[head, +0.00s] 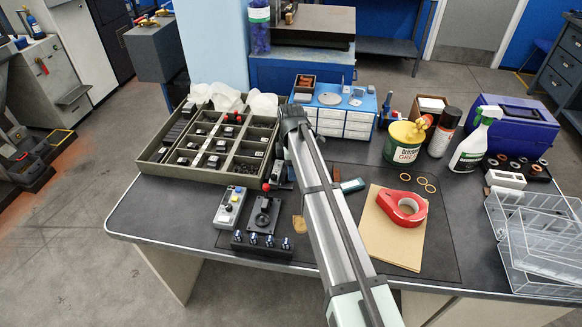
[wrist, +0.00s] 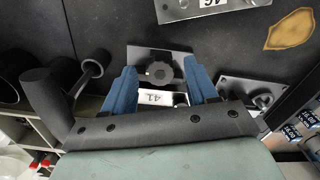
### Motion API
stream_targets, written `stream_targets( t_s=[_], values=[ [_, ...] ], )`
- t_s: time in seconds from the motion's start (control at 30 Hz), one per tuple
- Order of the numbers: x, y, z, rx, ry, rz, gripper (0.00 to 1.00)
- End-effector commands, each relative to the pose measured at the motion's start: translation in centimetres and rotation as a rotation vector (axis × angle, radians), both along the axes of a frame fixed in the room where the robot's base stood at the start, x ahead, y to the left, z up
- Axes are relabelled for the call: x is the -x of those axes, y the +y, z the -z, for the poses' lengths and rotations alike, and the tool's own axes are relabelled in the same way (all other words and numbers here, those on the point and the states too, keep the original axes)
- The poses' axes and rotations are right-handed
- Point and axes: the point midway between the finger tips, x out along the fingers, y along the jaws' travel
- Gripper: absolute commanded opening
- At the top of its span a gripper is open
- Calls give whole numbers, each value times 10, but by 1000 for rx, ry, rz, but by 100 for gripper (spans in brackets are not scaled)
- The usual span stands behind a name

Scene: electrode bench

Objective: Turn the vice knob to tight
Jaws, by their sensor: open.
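My gripper (wrist: 160,66) has two blue fingers standing apart, one on each side of the knob. The knob lies between the fingertips, and I cannot tell whether either finger touches it. In the head view, my arm covers the knob and the fingers.
A plate with a black lever (wrist: 262,97) is close right of the fingers. A plate marked 46 (wrist: 205,8) lies above. In the head view, a divided tray (head: 152,181), a button box (head: 230,207), a red tape dispenser (head: 402,208) and a grease can (head: 404,143) crowd the bench.

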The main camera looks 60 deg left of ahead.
Motion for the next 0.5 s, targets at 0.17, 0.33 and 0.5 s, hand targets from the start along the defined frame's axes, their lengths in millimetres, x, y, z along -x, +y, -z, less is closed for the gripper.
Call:
stream_targets(
  t_s=[0.17,0.33,0.5],
  values=[
    [0,0,0,0,0,0,58],
    [0,0,0,0,0,0,47],
    [0,0,0,0,0,0,31]
  ],
)
